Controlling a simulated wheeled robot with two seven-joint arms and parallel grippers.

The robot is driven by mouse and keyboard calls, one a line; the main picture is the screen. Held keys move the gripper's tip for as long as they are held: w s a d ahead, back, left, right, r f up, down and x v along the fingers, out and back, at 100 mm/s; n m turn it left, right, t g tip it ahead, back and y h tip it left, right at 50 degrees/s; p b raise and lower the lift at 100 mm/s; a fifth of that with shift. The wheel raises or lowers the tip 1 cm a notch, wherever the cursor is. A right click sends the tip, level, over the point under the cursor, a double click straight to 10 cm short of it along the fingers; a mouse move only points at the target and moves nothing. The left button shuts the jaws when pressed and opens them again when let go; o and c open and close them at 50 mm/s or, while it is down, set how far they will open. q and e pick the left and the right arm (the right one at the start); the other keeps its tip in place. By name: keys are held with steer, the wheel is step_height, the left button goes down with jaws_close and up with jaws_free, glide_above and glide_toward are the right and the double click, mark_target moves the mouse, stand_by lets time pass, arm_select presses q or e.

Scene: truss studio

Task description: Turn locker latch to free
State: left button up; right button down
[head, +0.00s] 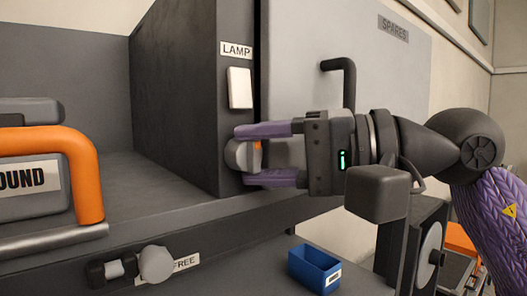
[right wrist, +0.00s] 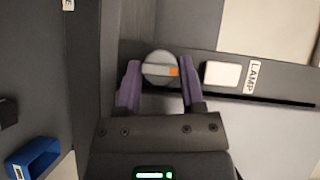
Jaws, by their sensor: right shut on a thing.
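A round grey knob (head: 243,154) with an orange mark sits on the dark front edge of the locker (head: 176,95), below a white switch labelled LAMP. My right gripper (head: 268,155) is shut on this knob, one purple finger above it and one below. In the right wrist view the knob (right wrist: 158,66) sits between the two fingertips, its orange mark toward the LAMP switch side. A second round grey knob (head: 157,264) with a dark fitting is on the rail at lower left, beside a partly covered FREE label (head: 186,263). My left gripper is not in view.
The LAMP switch (head: 240,88) is just above the held knob. A grey door (head: 300,55) marked SPARES has a black handle (head: 347,80) close above my gripper. A blue bin (head: 314,268) stands below. An orange handle (head: 82,165) is at left.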

steer(key=shift+f, duration=0.2)
steer(key=c, duration=0.5)
jaws_free()
steer(key=shift+r, duration=0.1)
steer(key=f+b+v, duration=0.1)
steer(key=b+v, duration=0.2)
steer(key=v, duration=0.6)
steer(key=shift+d+r, duration=0.4)
steer(key=shift+r, duration=0.1)
